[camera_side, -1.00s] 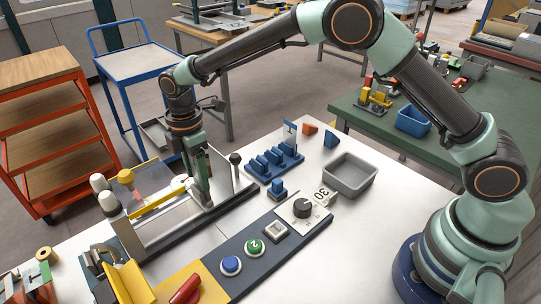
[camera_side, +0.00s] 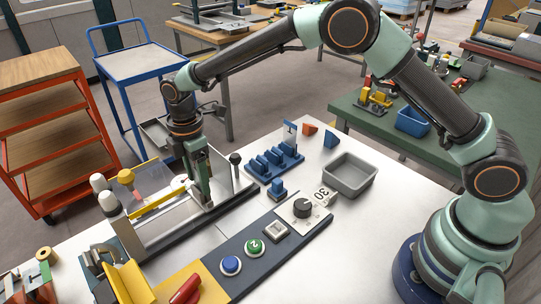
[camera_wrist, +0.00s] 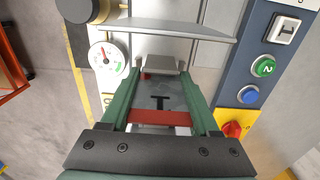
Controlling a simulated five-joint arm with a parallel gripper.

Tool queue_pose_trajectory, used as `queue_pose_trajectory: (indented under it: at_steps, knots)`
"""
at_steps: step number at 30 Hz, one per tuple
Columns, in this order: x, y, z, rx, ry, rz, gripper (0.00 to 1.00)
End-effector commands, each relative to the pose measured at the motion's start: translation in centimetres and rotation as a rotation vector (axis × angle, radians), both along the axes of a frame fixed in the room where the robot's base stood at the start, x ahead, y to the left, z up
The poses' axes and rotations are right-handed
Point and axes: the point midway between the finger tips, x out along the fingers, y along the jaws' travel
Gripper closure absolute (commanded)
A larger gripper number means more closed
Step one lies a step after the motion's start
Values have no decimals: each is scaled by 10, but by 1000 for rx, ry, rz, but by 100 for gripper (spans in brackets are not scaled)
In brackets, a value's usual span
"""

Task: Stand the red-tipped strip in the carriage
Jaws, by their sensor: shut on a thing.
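My gripper (camera_side: 207,198) is down at the right part of the bender (camera_side: 152,245), with its green fingers pointing downward. In the wrist view, my gripper (camera_wrist: 160,82) is shut on the strip (camera_wrist: 160,118), whose red band shows between the fingers. A grey face with a dark T-shaped mark lies just beyond the band. The strip's lower end and the carriage cannot be made out clearly, so I cannot tell whether the strip touches or sits in the carriage.
A bent metal plate (camera_wrist: 170,28) and a round dial (camera_wrist: 104,56) are close to my fingers. A black-knobbed lever (camera_side: 235,159) stands to the right. The blue block rack (camera_side: 274,164), grey bin (camera_side: 350,175) and button panel (camera_side: 265,240) lie farther right and in front.

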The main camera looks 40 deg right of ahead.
Motion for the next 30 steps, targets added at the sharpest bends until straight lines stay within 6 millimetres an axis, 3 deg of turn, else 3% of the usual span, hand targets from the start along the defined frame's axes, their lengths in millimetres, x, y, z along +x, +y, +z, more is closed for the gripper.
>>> queue_pose_trajectory:
  at_steps: [30]
  knots:
    - [0, 0, -19, 0, 1, 0, 78]
